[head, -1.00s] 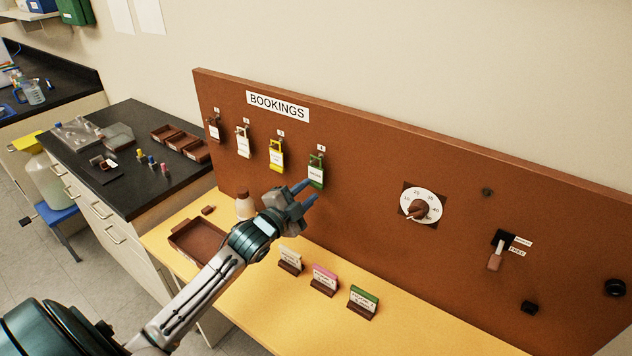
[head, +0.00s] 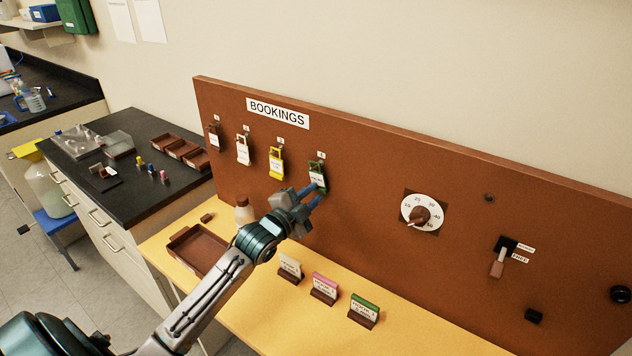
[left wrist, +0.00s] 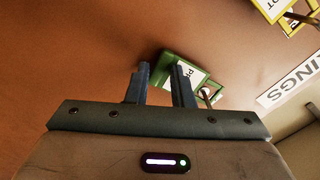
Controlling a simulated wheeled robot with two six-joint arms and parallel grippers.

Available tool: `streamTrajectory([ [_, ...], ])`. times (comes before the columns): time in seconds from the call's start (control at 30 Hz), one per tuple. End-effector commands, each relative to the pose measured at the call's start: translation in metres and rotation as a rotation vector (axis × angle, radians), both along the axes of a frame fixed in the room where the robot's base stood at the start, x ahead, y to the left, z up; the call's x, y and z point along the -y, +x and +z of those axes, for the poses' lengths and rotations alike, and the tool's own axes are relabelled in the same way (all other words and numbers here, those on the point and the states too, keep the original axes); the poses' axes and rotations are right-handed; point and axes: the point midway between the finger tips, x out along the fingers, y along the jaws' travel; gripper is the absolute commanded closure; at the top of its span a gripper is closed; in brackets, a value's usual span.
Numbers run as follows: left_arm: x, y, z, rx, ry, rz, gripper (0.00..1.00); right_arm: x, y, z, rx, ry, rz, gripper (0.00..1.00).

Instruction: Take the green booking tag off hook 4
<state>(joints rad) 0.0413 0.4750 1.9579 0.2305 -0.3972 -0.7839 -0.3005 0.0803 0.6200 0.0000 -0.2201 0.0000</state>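The green booking tag (head: 317,176) hangs on hook 4 (head: 321,157), the rightmost hook of the row on the brown board. It has a white label. My left gripper (head: 318,191) is at the lower part of the tag, its two blue fingers apart. In the left wrist view the green tag (left wrist: 168,62) shows between the fingertips and on past the right finger, which covers part of it. I cannot tell whether either finger touches it. My right gripper is not in view.
A yellow tag (head: 276,163) and other tags hang to the left on the board (head: 380,190). A dial (head: 421,212) and a lever (head: 498,264) are to the right. Below, card stands (head: 324,289), a brown tray (head: 197,249) and a bottle (head: 243,211) stand on the yellow bench.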

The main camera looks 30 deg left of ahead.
Motion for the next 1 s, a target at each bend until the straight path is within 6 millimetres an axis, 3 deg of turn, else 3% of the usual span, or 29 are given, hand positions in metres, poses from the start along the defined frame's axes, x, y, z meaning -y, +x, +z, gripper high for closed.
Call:
streamTrajectory([
  [0.03, 0.000, 0.000, 0.000, 0.000, 0.000, 0.000, 0.91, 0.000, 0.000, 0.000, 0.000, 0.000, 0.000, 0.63],
  [0.1, 0.000, 0.000, 0.000, 0.000, 0.000, 0.000, 1.00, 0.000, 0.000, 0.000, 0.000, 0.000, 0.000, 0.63],
  [1.0, 0.007, -0.005, 0.008, -0.002, -0.002, 0.000, 1.00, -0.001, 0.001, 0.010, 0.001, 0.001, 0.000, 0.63],
])
